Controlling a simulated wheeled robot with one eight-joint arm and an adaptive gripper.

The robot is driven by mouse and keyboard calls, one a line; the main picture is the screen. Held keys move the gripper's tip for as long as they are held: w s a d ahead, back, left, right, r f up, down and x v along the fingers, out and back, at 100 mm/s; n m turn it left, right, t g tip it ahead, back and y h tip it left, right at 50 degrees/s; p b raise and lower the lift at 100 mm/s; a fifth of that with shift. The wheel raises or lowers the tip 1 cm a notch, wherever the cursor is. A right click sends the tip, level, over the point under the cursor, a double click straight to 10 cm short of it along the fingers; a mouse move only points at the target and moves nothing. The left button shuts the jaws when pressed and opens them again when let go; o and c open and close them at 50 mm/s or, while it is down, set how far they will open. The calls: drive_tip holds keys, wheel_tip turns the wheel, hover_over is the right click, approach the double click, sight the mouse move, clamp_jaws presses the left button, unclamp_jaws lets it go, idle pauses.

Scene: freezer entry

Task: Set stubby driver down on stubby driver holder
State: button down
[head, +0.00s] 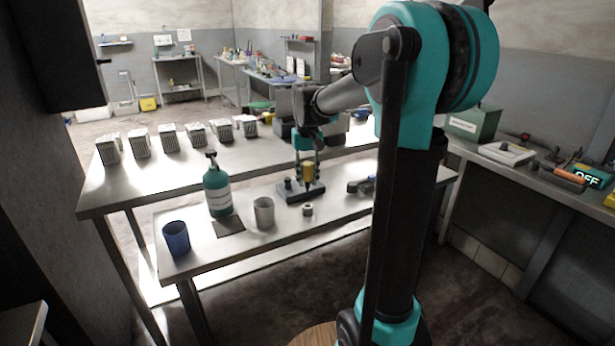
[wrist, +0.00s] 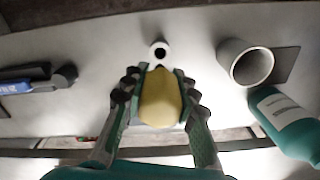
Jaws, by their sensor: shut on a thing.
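In the head view the yellow handle (head: 308,173) is upright under my arm, above the front bench. My gripper (head: 305,183) is shut on it; its dark finger pads (wrist: 160,85) flank the handle. A small pale ring with a dark hole (wrist: 159,53), seemingly the stubby driver holder, is on the bench just beyond the handle. In the head view the ring (head: 307,210) is slightly nearer the front edge than my gripper, apart from the driver.
A grey cup (head: 264,213), green pump bottle (head: 218,190) and blue cup (head: 176,238) stand left of the ring. A dark tool (head: 360,186) lies to the right; the wrist view shows its blue part (wrist: 14,87). Bare bench surrounds the ring. Several ribbed blocks (head: 168,138) line the bench behind.

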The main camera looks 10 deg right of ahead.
sight(308, 163)
drive_tip(key=shift+f, duration=2.2)
drive_tip(key=shift+f, duration=1.75)
drive_tip(key=c, duration=1.1)
unclamp_jaws()
drive_tip(key=shift+r, duration=0.1)
wheel_tip(308, 163, up, 12)
drive_tip(key=shift+f, duration=0.1)
drive_tip(key=s+d+f+t, duration=0.2)
drive_tip(key=s+f, duration=0.8)
drive_tip(key=s, duration=0.1)
drive_tip(key=s+d+f+t, duration=0.2)
drive_tip(key=s+f, duration=0.8)
drive_tip(key=s, duration=0.1)
drive_tip(key=shift+f, duration=0.2)
